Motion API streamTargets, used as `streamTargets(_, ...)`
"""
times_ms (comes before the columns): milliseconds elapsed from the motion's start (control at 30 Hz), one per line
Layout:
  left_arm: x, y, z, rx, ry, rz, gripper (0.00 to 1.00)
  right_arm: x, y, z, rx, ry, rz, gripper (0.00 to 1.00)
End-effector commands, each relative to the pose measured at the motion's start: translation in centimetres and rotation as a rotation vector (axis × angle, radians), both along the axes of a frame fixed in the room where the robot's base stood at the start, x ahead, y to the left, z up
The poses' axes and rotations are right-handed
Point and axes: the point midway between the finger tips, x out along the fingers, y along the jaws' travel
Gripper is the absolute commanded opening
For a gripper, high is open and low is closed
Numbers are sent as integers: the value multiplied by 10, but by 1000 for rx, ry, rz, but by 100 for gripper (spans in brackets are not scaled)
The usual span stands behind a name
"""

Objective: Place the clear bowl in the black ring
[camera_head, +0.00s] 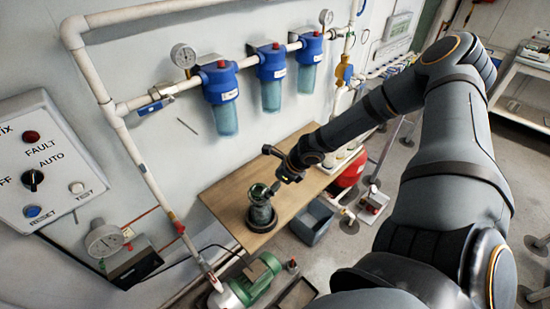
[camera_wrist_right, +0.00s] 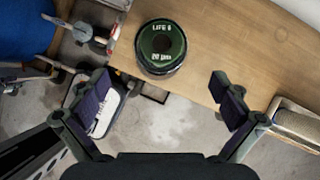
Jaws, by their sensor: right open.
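The clear bowl (camera_head: 261,212) stands upright on the wooden table, with a dark greenish cartridge inside it. The black ring (camera_head: 261,224) shows as a dark band around the bowl's foot, so the bowl appears to sit in it. In the right wrist view the cartridge's green top (camera_wrist_right: 160,43), with a black centre and white lettering, is seen from above. My right gripper (camera_head: 270,169) is over the table just above the bowl. In the wrist view its two fingers (camera_wrist_right: 160,80) are wide apart with nothing between them. My left gripper is not in view.
Three blue-headed filter housings (camera_head: 271,78) hang on the wall pipe behind. A grey bin (camera_head: 312,223) stands beside the table, a red tank (camera_head: 350,168) to the right and a green pump (camera_head: 250,281) in front.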

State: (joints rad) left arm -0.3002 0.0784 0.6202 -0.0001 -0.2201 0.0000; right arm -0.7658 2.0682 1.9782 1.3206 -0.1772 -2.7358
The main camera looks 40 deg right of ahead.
Motion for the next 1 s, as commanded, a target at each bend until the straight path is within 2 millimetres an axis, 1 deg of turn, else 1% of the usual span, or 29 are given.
streamTargets(33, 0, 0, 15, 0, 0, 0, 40, -3, -2, 13, 3, 0, -3, 100)
streamTargets(200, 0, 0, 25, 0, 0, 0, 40, -9, -5, 19, 1, 0, -2, 100)
streamTargets(633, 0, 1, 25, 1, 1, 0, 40, -9, -6, 18, 0, 0, -2, 100)
streamTargets(667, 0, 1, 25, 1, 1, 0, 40, -8, -8, 18, 3, -4, -14, 100)
streamTargets(700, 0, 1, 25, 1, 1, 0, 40, -4, -15, 18, 14, -13, -50, 100)
streamTargets(733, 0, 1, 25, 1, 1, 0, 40, 0, -25, 18, 30, -24, -99, 100)
streamTargets(767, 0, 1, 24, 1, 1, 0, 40, 6, -39, 19, 51, -39, -169, 100)
streamTargets(800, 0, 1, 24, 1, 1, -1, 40, 15, -64, 18, 92, -65, -292, 100)
streamTargets(867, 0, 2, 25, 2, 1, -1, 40, 22, -115, 12, 179, -110, -534, 100)
streamTargets(900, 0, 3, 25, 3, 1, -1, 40, 20, -153, 3, 251, -139, -719, 100)
streamTargets(933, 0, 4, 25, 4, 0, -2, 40, 15, -182, -7, 310, -160, -864, 100)
streamTargets(967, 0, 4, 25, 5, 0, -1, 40, 5, -208, -20, 372, -176, -1007, 100)
streamTargets(1000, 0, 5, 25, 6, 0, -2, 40, -12, -239, -41, 456, -193, -1197, 100)
